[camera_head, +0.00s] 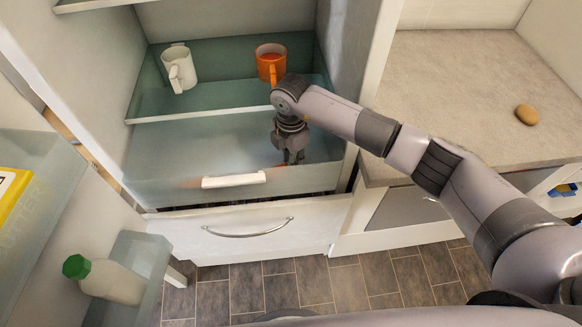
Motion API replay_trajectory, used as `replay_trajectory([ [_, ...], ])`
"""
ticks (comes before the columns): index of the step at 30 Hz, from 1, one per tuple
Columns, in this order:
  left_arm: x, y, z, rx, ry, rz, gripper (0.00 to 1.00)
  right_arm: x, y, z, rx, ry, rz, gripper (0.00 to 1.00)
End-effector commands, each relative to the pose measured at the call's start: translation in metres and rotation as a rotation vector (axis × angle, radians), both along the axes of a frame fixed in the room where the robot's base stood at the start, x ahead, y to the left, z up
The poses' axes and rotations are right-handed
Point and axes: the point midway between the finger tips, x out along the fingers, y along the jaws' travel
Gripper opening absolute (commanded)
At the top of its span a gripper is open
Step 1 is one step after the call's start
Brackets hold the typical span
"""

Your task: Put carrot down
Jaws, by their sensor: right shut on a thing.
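My right gripper (290,158) points down into the clear fridge drawer (236,187), near its right side and behind the front panel. It is shut on the carrot. The carrot is almost wholly hidden; only a faint orange hint shows at the fingertips, so I cannot tell whether it touches the drawer floor. My left gripper is not in view.
A white mug (181,70) and an orange mug (270,65) stand on the glass shelf above. The open fridge door holds a green-capped bottle (108,280) and a yellow package (12,200). A brown potato-like item (527,114) lies on the counter (450,85).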

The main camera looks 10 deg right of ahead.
Motion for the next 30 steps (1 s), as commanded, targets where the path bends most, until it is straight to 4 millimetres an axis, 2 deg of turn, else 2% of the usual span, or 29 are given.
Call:
replay_trajectory([
  [1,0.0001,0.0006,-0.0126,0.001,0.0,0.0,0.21,-0.0003,0.0001,-0.0149,0.0,0.001,0.0,0.0],
  [3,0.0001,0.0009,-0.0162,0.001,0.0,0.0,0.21,0.0,0.0001,-0.02,0.0,0.0,0.0,0.0],
  [15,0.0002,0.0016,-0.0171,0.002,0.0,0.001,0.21,0.0001,0.0,-0.0222,0.0,0.0,0.0,0.0],
  [16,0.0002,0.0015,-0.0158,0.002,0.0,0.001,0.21,0.0001,0.0,-0.0208,0.0,0.0,0.0,0.17],
  [24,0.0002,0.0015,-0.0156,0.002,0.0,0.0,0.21,0.0,0.0,-0.0205,0.0,0.0,0.0,0.35],
  [30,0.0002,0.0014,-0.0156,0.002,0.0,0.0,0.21,0.0,0.0,-0.0204,0.0,0.0,0.0,0.35],
])
